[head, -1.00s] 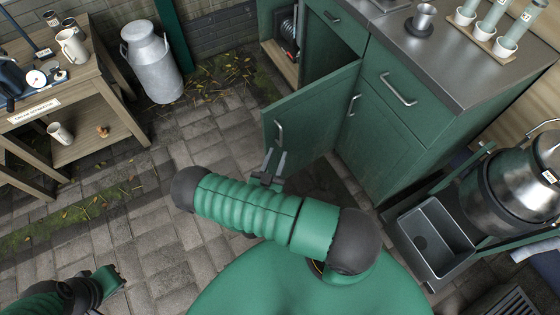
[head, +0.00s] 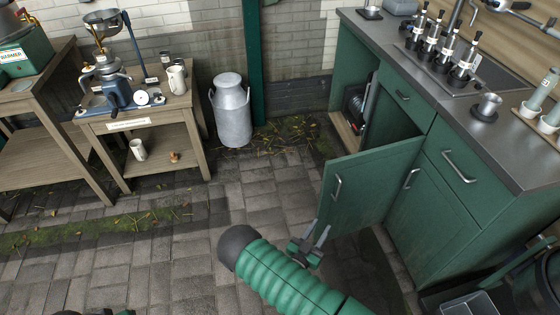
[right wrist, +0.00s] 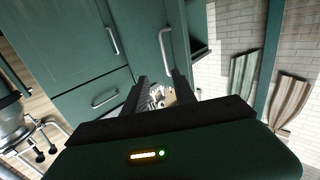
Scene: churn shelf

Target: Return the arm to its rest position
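My right arm (head: 290,280) enters at the bottom of the head view, with a green ribbed sleeve. Its gripper (head: 321,230) is beside the lower part of the open green cabinet door (head: 372,185). The two fingers stand apart with nothing between them; they also show apart in the right wrist view (right wrist: 158,76). The door's handle (head: 337,188) is above the fingers in the head view and free of them. Only a sliver of my left arm shows at the bottom left edge; its gripper is not visible.
The counter (head: 470,115) stands at the right above the cabinet, whose inside (head: 395,125) shows. A metal milk can (head: 232,112) is by the back wall. The paved floor (head: 190,255) between is clear.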

